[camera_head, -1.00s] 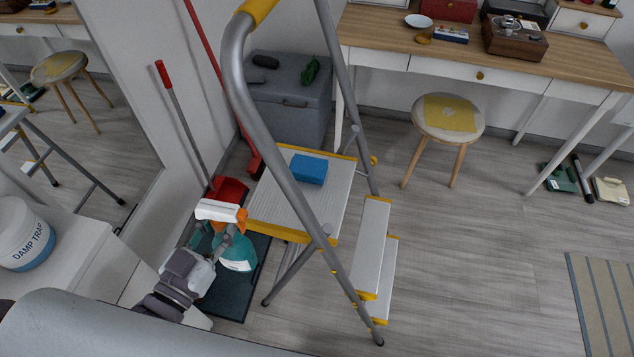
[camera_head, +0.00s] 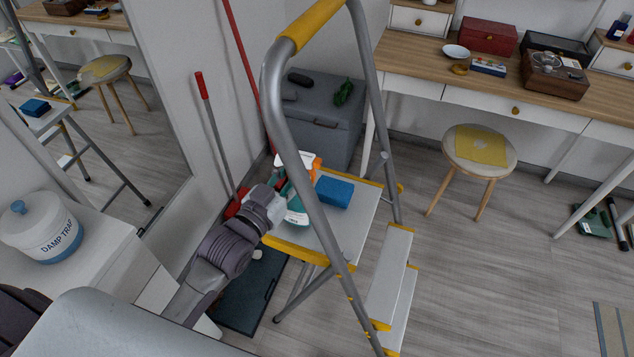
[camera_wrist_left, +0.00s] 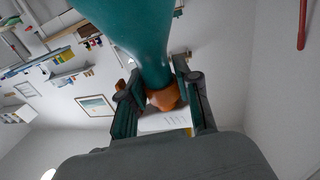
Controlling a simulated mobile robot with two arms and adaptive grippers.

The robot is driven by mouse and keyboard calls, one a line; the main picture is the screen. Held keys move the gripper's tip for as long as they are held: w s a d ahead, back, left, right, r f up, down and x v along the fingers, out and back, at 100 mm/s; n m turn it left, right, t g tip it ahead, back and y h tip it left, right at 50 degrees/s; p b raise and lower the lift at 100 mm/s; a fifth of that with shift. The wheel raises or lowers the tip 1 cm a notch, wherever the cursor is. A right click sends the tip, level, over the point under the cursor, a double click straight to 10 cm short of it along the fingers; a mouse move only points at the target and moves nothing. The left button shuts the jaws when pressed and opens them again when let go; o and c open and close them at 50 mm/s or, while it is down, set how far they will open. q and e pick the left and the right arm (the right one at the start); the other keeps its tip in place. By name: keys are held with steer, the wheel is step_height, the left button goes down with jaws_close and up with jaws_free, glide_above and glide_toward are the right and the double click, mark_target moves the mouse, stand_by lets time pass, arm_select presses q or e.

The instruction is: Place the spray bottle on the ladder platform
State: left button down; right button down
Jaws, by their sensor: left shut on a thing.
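The spray bottle (camera_head: 296,209) has a teal body and a white and orange spray head. It is upright over the left part of the ladder platform (camera_head: 357,213), left of a blue block (camera_head: 334,191). I cannot tell whether its base touches the platform. My left gripper (camera_head: 279,197) reaches in from the lower left and is shut on the bottle. In the left wrist view, the fingers (camera_wrist_left: 160,95) close around the orange neck of the bottle (camera_wrist_left: 140,32). The ladder's tube partly hides the bottle in the head view. My right gripper is not in view.
The ladder's curved grey rail (camera_head: 293,150) rises close in front of the bottle. A red-handled tool (camera_head: 216,130) leans behind. A grey chest (camera_head: 325,118) stands beyond the ladder, and a stool (camera_head: 479,150) to the right. The platform's right part is bare.

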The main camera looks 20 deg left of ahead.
arm_select(q)
steer(key=shift+s+d, duration=0.2)
steer(key=shift+d, duration=0.65)
steer(key=d, duration=0.1)
steer(key=d+f, duration=0.1)
steer(key=d, duration=0.1)
steer(key=shift+s+d+f, duration=0.1)
steer(key=shift+d+f, duration=0.05)
steer(key=shift+d, duration=0.05)
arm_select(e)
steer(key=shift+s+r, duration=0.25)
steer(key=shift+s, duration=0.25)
arm_select(q)
steer(key=shift+f, duration=0.1)
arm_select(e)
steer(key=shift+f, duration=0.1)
arm_select(q)
steer(key=c, duration=0.8)
jaws_free()
steer(key=shift+f, duration=0.15)
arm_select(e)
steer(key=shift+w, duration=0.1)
